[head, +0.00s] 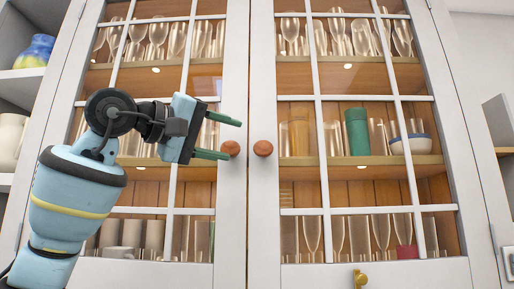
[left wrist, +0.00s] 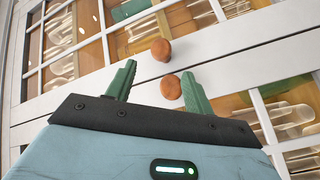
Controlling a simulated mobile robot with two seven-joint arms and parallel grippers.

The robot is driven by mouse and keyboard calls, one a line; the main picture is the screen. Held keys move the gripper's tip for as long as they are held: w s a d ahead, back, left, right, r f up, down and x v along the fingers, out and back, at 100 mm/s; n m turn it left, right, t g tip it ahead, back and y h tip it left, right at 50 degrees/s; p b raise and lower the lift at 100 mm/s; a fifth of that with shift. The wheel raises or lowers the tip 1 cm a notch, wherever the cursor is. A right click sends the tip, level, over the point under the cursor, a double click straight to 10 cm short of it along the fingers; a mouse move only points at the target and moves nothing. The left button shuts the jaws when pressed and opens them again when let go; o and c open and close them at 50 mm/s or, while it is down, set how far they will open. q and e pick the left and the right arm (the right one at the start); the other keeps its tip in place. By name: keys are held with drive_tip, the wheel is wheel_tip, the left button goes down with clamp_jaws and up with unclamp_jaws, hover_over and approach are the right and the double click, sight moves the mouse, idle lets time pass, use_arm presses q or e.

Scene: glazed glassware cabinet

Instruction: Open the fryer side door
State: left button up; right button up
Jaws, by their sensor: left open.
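No fryer shows; a white cabinet with two glazed doors fills the head view. The left door (head: 232,60) and right door (head: 262,60) look closed, meeting at a narrow seam. Each has a round reddish-brown knob by the seam, the left knob (head: 231,148) and the right knob (head: 263,148). My left gripper (head: 235,139) is open and empty, its green fingers pointing right near the left knob. In the left wrist view both knobs show ahead of my left gripper (left wrist: 159,72), one nearly between the fingers. Contact cannot be told. My right gripper is not in view.
Shelves behind the glass hold many glasses, a green cup (head: 357,132) and a white-and-blue bowl (head: 411,144). A brass key-like fitting (head: 360,278) sits below the right door's panes. A blue-and-yellow vase (head: 35,51) stands on an open shelf at the left.

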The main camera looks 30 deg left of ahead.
sight(258, 148)
use_arm(q)
drive_tip(key=shift+x, duration=3.95)
drive_tip(key=shift+f, duration=0.15)
clamp_jaws()
